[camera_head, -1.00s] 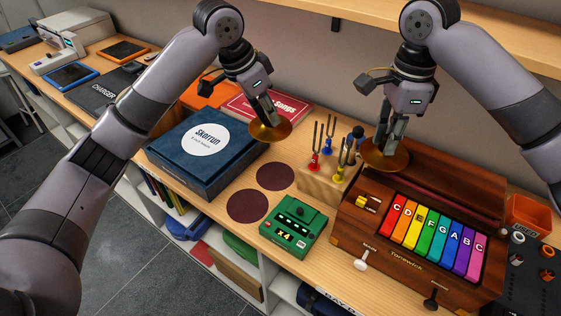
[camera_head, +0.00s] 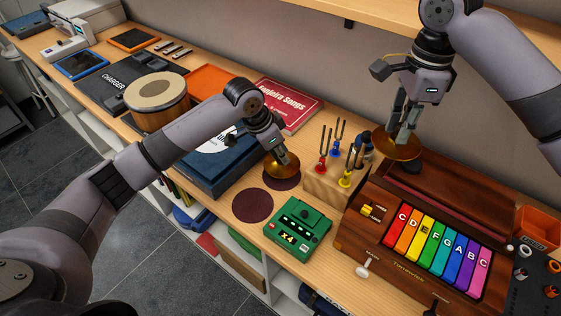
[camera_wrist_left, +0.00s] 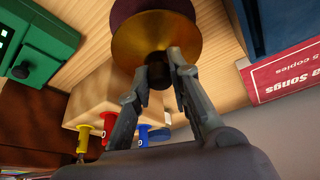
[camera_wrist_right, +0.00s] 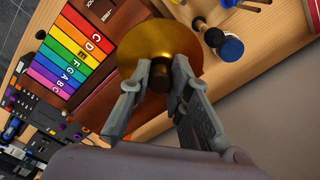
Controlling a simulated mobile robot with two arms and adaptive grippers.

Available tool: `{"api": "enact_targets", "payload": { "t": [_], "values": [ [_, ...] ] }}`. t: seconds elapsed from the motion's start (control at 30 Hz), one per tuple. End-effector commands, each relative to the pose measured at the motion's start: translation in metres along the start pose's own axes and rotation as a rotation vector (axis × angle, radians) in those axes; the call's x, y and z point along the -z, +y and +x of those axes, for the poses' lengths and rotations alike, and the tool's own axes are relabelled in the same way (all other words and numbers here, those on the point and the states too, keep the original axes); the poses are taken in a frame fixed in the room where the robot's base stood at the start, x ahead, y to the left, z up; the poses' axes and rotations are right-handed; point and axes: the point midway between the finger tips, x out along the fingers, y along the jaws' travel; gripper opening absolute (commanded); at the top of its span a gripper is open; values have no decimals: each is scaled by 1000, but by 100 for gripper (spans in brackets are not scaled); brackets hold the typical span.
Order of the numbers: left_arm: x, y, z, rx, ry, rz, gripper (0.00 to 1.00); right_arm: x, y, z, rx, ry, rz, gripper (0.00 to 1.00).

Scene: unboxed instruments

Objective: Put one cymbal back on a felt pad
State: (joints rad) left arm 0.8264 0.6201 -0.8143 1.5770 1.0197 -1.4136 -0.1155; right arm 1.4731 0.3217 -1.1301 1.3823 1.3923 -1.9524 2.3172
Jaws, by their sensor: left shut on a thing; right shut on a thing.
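My left gripper (camera_head: 286,160) is shut on a brass cymbal (camera_head: 280,168), holding it by its dark knob, as the left wrist view shows (camera_wrist_left: 155,42). That cymbal is over the far dark red felt pad (camera_head: 284,183) and hides part of it; I cannot tell whether they touch. The near felt pad (camera_head: 253,205) is bare. My right gripper (camera_head: 403,135) is shut on a second brass cymbal (camera_head: 396,147), held by its knob above the back of the wooden instrument case. This cymbal also shows in the right wrist view (camera_wrist_right: 150,42).
A green box (camera_head: 297,229) marked x4 lies beside the pads. The wooden case with coloured keys (camera_head: 440,240) is at the right. A wooden block (camera_head: 328,188) holds tuning forks. A blue box (camera_head: 215,165), a red songbook (camera_head: 288,103) and a drum (camera_head: 157,102) stand behind or left.

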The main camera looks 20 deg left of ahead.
Motion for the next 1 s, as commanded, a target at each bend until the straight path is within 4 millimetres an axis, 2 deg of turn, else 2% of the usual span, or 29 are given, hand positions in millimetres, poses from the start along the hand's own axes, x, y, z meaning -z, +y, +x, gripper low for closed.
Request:
{"api": "enact_targets", "payload": {
  "t": [0.3, 0.73, 0.77, 1.0],
  "values": [
    [-15, 0, 36, -1, -1, -1, 0, 0, 0, -8, 1, 0, 0, 0],
    [-18, 0, 44, 1, 1, 1, 0, 0, 0, -8, 1, 0, 0, 0],
    [-18, 0, 44, 1, 0, 1, 20, 0, 0, -8, 1, 0, 0, 0],
    [-18, 0, 44, 1, 0, 1, 36, 0, 0, -8, 1, 0, 0, 0]
  ]
}}
